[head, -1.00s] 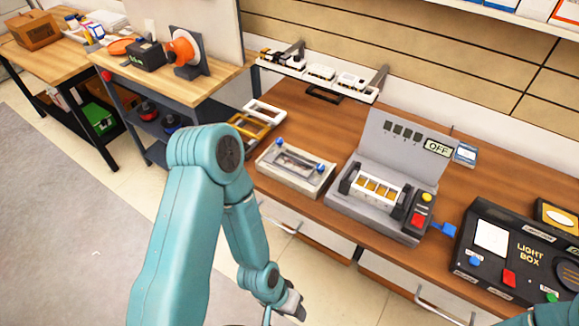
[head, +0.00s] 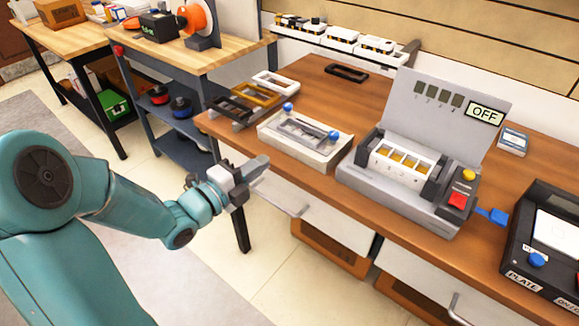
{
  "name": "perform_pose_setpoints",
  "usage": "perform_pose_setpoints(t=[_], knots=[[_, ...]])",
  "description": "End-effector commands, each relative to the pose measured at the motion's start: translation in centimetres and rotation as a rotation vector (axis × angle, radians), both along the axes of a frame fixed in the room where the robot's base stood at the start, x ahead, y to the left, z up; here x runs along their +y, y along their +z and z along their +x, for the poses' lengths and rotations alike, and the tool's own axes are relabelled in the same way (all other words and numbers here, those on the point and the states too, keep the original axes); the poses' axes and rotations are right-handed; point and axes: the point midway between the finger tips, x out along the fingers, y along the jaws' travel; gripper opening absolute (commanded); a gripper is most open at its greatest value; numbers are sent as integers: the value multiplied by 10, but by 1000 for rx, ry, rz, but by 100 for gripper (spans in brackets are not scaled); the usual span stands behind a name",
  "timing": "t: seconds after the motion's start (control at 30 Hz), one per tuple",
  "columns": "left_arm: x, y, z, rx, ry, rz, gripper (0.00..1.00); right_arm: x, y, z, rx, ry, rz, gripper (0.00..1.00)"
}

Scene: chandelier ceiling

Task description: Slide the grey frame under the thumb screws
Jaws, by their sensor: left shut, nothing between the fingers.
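A pale fixture (head: 285,143) lies on the wooden bench, with one blue thumb screw (head: 288,107) at its far left and another (head: 333,135) at its right. A grey rectangular frame (head: 306,132) appears to lie on the fixture between the screws; I cannot tell whether its edges are under them. My left gripper (head: 262,163) is shut and empty. In the picture it is in front of the bench's front edge, below and left of the fixture, apart from it. My right gripper is not in view.
White, yellow and dark frames (head: 258,94) stand left of the fixture. A black frame (head: 347,73) lies behind. A grey machine (head: 400,205) with an OFF display stands right of the fixture, and a black box (head: 545,250) further right.

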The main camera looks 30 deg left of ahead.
Motion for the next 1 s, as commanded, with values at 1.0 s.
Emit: perform_pose_setpoints(t=[1.0], knots=[[17,-17,121,-7,78,29,0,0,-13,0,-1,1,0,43]])
